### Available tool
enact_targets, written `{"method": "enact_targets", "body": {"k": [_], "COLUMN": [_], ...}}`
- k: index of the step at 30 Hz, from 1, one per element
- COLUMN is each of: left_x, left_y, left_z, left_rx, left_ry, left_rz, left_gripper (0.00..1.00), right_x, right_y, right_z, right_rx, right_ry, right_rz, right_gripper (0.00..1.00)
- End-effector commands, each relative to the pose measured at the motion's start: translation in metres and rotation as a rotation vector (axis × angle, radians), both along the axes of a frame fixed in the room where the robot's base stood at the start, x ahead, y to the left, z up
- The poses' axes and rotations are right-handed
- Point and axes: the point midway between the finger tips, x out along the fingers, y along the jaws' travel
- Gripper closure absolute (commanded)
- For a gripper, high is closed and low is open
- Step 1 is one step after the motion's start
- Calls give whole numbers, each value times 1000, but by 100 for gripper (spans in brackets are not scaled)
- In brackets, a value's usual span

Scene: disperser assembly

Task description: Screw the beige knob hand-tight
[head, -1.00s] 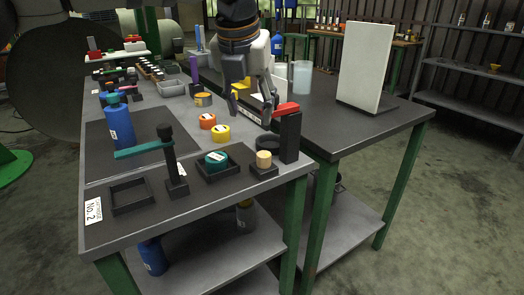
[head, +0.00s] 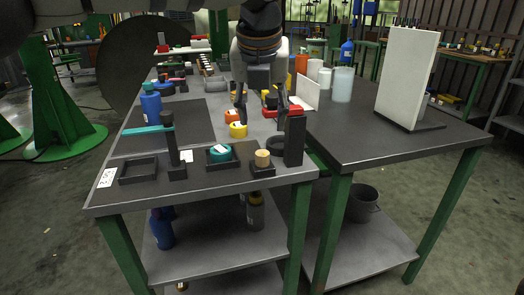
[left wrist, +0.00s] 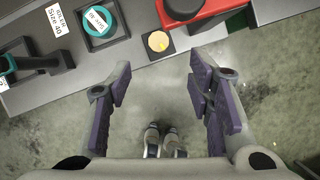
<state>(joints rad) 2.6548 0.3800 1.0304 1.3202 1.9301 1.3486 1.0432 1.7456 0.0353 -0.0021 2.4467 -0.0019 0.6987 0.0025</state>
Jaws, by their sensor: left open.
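The beige knob (head: 262,158) sits upright in a small dark square holder (head: 262,171) at the table's front edge. In the left wrist view the knob (left wrist: 158,41) is at the top middle, beyond the gap between my fingers. My left gripper (head: 262,100) is open and empty, with its fingers pointing down. In the left wrist view its purple-padded fingers (left wrist: 160,85) are spread wide, with bare floor between them. It is apart from the knob. My right gripper is not in view.
A tall dark post (head: 295,140) stands right of the knob. A teal-lidded piece (head: 219,153) in a square tray and an empty tray (head: 138,171) are to the left. A white panel (head: 407,78) stands on the right table.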

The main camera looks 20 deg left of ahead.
Motion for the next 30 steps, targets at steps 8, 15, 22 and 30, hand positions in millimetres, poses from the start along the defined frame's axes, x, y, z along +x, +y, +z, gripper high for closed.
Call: {"method": "enact_targets", "body": {"k": [8, 15, 22, 30], "left_x": [25, 39, 41, 41], "left_y": [7, 11, 11, 11], "left_z": [-70, -102, -105, -105], "left_rx": [2, 1, 1, 1], "left_ry": [11, 5, 2, 2], "left_rz": [0, -1, -1, -1], "left_gripper": [53, 53, 53, 96], "right_x": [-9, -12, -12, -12], "right_y": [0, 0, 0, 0], "right_z": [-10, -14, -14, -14], "right_rx": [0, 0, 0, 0], "right_ry": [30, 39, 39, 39], "right_rz": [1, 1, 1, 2], "right_gripper": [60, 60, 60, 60]}}
